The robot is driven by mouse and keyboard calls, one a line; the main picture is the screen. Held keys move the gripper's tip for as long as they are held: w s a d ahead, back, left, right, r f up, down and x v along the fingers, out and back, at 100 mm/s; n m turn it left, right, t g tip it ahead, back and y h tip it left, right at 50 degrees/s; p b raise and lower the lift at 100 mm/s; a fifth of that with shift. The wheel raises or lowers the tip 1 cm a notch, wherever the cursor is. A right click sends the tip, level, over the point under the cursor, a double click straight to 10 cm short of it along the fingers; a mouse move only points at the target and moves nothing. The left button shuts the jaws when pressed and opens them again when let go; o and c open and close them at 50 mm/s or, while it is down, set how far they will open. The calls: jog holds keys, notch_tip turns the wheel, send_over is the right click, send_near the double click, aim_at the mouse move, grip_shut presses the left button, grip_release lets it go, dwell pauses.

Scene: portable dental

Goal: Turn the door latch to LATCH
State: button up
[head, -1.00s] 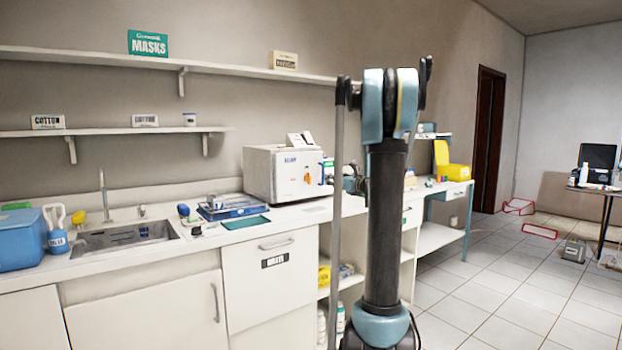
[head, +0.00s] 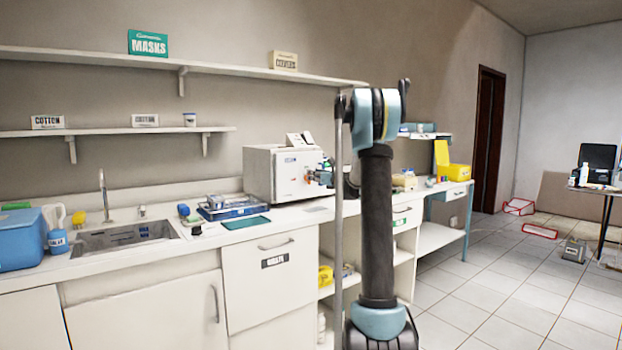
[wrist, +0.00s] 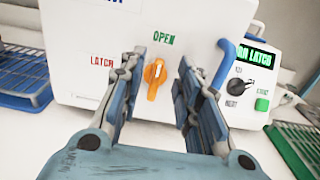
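The white steriliser box (head: 262,172) stands on the counter in the head view, its front facing my arm. In the wrist view its door (wrist: 85,70) carries an orange latch knob (wrist: 154,78), roughly upright, with its upper end towards the green word OPEN. The red word LATCH is to the knob's left. My gripper (wrist: 160,58) is open and empty, one finger on each side of the knob in the picture, with gaps visible on both sides. I cannot tell how deep the fingertips reach. In the head view my gripper (head: 322,178) is at the box front.
A blue door handle (wrist: 222,66) is right of my right finger. Beyond it are a lit display (wrist: 254,55), partly hidden and ending in LATCH, a black dial (wrist: 237,86) and a green button (wrist: 262,104). A blue rack (wrist: 22,75) lies left, a green tray (wrist: 298,145) right.

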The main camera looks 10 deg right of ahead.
jog(key=shift+x, duration=1.7)
grip_shut()
